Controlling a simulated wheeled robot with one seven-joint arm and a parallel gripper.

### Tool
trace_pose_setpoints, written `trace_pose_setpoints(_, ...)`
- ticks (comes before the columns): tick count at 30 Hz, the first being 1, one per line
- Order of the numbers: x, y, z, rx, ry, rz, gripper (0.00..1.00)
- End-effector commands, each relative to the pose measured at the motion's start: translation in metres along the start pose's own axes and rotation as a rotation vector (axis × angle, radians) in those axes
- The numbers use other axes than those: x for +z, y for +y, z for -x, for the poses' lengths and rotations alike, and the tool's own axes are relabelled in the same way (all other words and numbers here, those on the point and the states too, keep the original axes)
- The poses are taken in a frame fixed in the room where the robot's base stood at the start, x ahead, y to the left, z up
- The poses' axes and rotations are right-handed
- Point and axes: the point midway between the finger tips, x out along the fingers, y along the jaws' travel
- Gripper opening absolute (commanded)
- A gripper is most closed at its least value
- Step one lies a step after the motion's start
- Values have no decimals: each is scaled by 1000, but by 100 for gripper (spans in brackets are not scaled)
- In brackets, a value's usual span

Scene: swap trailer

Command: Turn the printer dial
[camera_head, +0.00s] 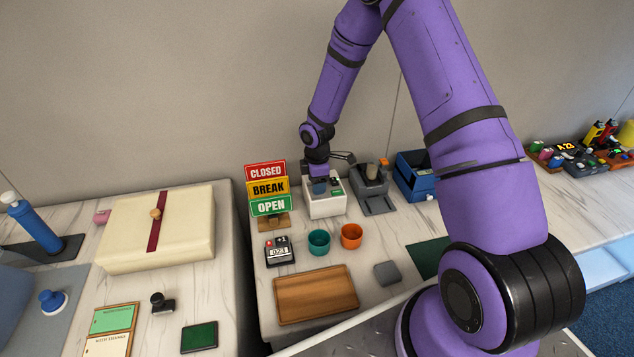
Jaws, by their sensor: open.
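A small white box-shaped device (325,207), which looks like the printer, stands at the back of the middle counter, right of the sign stack. Dark and coloured parts sit on its top and front. My gripper (319,188) is at the device's top, pointing down. A bluish part shows at the fingertips, and the wrist hides much of that area. I cannot make out the dial clearly or tell whether the fingers touch it. The jaws are open.
The CLOSED, BREAK and OPEN signs (268,188) stand close left of the device. A grey machine (372,188) and a blue box (413,175) stand right. Teal (319,242) and orange (351,236) cups and a wooden tray (316,294) lie in front.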

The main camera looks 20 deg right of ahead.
Motion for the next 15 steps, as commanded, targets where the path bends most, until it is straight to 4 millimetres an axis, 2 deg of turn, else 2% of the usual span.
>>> trace_pose_setpoints(2,0,0,0,0,0,0,51)
trace_pose_setpoints(3,0,0,0,0,0,0,46)
trace_pose_setpoints(9,0,0,0,0,0,0,2)
trace_pose_setpoints(15,0,0,0,0,0,-8,1)
